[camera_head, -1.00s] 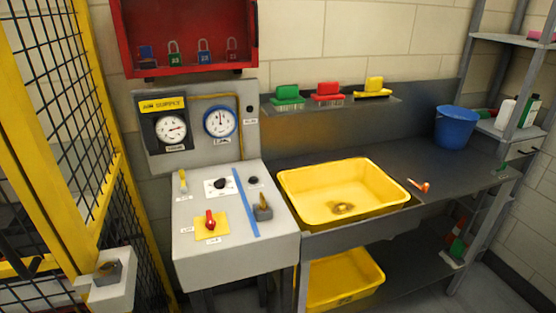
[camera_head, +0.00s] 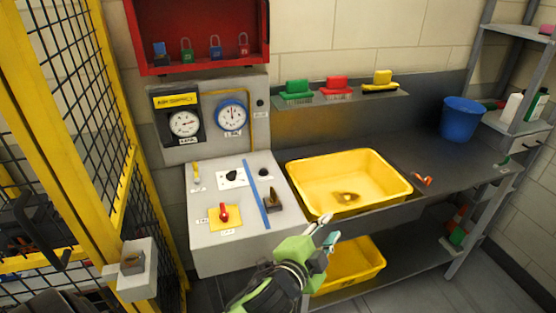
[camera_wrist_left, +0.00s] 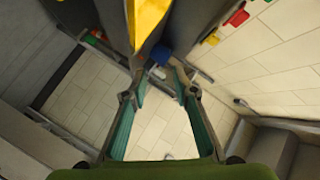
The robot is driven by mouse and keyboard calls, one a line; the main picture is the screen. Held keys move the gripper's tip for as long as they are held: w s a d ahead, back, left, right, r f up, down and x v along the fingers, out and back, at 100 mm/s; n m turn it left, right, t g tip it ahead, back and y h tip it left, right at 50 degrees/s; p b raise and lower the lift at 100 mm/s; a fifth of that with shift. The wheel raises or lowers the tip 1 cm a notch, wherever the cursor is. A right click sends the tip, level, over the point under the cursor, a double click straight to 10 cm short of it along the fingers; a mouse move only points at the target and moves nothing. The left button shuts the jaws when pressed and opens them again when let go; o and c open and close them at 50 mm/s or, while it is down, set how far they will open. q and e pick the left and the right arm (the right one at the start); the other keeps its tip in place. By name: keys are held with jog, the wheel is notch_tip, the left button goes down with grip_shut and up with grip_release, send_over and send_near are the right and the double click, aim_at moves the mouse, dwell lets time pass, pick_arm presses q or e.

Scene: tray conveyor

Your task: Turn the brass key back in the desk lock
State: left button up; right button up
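The desk lock (camera_head: 273,206) is a small grey block on the right side of the sloped grey control desk (camera_head: 232,245), right of a blue strip. The brass key (camera_head: 269,192) stands upright in it. My left gripper (camera_head: 328,232) is in front of the desk's right edge, to the right of and nearer than the lock, apart from it. Its fingers are spread and empty. They also show in the left wrist view (camera_wrist_left: 160,95), with floor between them; neither lock nor key can be made out there. My right gripper is not in view.
A red switch (camera_head: 223,211) on a yellow plate and black knobs share the desk. A yellow tub (camera_head: 408,190) sits on the bench to the right, another (camera_head: 360,280) below. A yellow mesh gate with a lock box (camera_head: 145,283) stands at left.

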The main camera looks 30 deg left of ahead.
pick_arm(q)
jog(key=d+r+m+t+h, duration=0.2)
jog(key=d+r+m+h, duration=0.45)
jog(key=r+m, duration=0.35)
jog(key=d+r+m+t+h, duration=0.2)
jog(key=d+r+m+h, duration=0.45)
jog(key=r, duration=0.65)
jog(key=s+d+m+g+h, duration=0.35)
jog(key=d+m+g, duration=0.2)
jog(key=m, duration=0.45)
jog(key=s+d+m+g+h, duration=0.2)
jog(key=d+m+g+h, duration=0.4)
jog(key=m, duration=0.5)
jog(key=m+g+y, duration=0.5)
jog(key=m+y, duration=0.9)
jog(key=y, duration=1.2)
send_near(273, 189)
jog(key=shift+n, duration=0.25)
jog(key=p+x, duration=0.4)
jog(key=x, duration=0.5)
jog(key=shift+f, duration=0.1)
jog(key=shift+w+a+f+p, duration=0.1)
jog(key=shift+a+f+p, duration=0.2)
jog(key=shift+f, duration=0.3)
